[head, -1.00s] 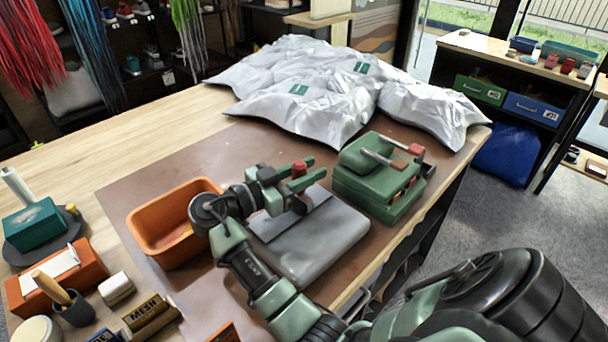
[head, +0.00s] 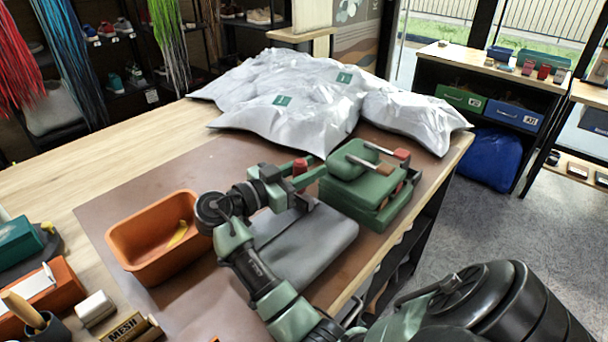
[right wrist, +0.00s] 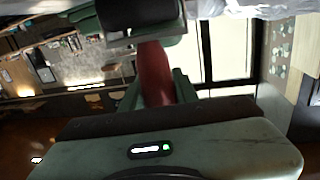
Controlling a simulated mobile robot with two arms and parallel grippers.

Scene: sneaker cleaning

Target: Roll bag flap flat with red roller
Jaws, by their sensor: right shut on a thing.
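The grey bag (head: 325,246) lies on the brown mat on the workbench. My right gripper (head: 298,180) is over the bag's far side, close to the green press-like box. It is shut on the red roller (head: 300,167), whose red top shows between the fingers. In the right wrist view the roller's red handle (right wrist: 154,72) stands between the fingers, with a dark cylinder (right wrist: 138,12) beyond it. The arm hides much of the bag and its flap. I cannot tell whether the roller touches the flap. My left gripper is not in view.
The green box (head: 365,195) with metal handles stands right beside the bag. An orange bin (head: 150,262) with a yellow item is at the left. Silvery packages (head: 290,95) cover the back of the bench. The brown mat (head: 120,190) is bare behind the bin.

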